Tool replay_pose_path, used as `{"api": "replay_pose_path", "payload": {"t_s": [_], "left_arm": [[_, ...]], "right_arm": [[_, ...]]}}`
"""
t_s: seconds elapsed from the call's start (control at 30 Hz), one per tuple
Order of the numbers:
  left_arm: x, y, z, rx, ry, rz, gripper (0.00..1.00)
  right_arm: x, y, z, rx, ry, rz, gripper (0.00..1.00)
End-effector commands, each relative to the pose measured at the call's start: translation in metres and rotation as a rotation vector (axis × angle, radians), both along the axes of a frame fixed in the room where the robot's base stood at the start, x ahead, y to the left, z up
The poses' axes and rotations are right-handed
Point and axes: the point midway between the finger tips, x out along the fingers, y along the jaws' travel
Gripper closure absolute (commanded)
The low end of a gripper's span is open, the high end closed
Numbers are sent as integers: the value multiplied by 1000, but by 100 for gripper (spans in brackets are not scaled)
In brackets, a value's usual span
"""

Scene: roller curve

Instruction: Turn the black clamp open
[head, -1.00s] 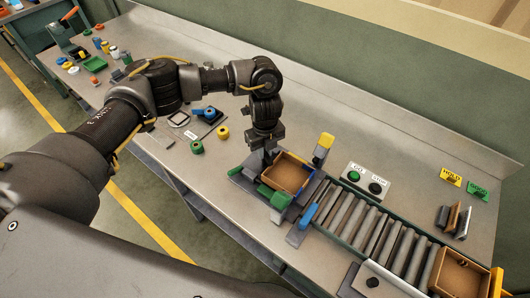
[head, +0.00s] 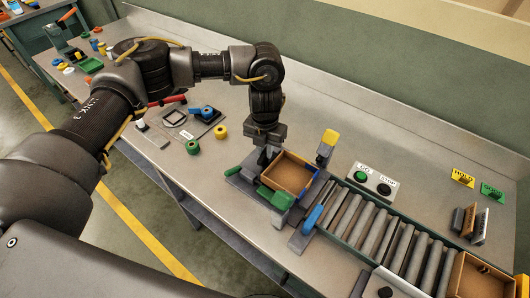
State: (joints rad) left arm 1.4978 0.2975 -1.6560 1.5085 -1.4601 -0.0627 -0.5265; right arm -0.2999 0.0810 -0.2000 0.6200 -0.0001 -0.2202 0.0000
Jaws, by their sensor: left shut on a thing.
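My left gripper (head: 267,157) points down at the back left corner of a brown wooden tray (head: 296,190). It is shut on a dark part there, which I take for the black clamp; the fingers and the shadow hide most of it, so its angle cannot be read. The tray sits in a grey fixture (head: 245,185). A green clamp (head: 276,198) is at the tray's front left, a blue lever (head: 315,214) at its front right and a yellow-topped clamp (head: 328,145) behind it. My right gripper is not in view.
A roller conveyor (head: 375,232) runs right from the fixture to another wooden tray (head: 482,277). A button box (head: 370,181) stands behind it. Green (head: 193,147) and yellow (head: 221,131) rings lie on the open bench to the left.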

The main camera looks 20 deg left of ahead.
Motion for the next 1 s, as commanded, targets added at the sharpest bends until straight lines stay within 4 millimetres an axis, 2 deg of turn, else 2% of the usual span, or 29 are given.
{"api": "replay_pose_path", "payload": {"t_s": [0.1, 0.4, 1.0], "left_arm": [[1, 0, -2, 1, -2, -73, 100], [1, 0, 0, 1, -2, -196, 100], [1, 0, 1, 0, -2, -229, 100]], "right_arm": [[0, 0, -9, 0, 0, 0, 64], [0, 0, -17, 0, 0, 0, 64], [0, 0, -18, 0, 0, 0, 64]]}}
